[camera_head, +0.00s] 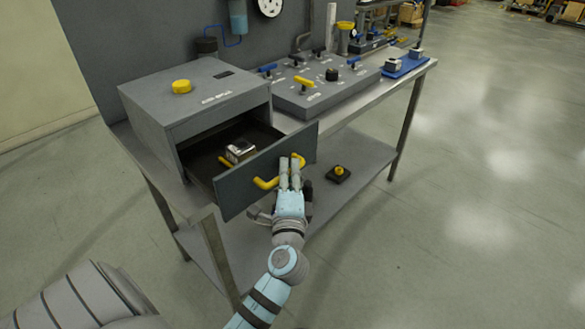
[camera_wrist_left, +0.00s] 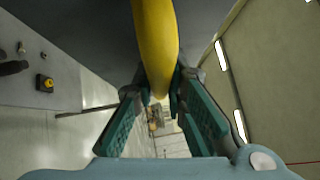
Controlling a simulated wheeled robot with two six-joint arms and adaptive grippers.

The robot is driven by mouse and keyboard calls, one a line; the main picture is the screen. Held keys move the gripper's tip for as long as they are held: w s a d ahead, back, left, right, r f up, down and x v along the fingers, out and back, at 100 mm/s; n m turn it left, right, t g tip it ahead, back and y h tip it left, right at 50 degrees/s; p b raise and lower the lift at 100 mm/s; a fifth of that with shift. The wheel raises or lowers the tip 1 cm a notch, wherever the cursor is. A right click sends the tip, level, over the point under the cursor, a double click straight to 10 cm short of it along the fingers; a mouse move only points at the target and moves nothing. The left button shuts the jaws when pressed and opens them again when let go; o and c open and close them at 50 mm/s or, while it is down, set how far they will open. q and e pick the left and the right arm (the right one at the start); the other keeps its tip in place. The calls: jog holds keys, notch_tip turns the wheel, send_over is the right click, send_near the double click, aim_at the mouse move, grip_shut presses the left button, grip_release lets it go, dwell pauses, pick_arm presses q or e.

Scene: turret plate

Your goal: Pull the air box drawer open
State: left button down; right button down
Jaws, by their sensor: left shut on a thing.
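The air box (camera_head: 200,95) is a grey cabinet with a yellow knob on top, standing on the left part of the bench. Its drawer (camera_head: 240,186) stands well out of the cabinet, with its inside visible. A yellow bar handle (camera_head: 264,183) is on the drawer's front panel. My left gripper (camera_head: 291,165) is at the right part of this handle, with its fingers shut around it. In the left wrist view the yellow handle (camera_wrist_left: 156,45) runs down between the green-padded fingers (camera_wrist_left: 160,95). My right gripper is not in view.
A small metallic block (camera_head: 239,151) and a yellow piece lie in the open drawer. A control panel (camera_head: 325,85) with coloured levers stands to the right on the bench. A black base with a yellow knob (camera_head: 339,171) sits on the lower shelf. The floor at right is clear.

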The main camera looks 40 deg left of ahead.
pick_arm(q)
jog(key=c, duration=1.6)
grip_release()
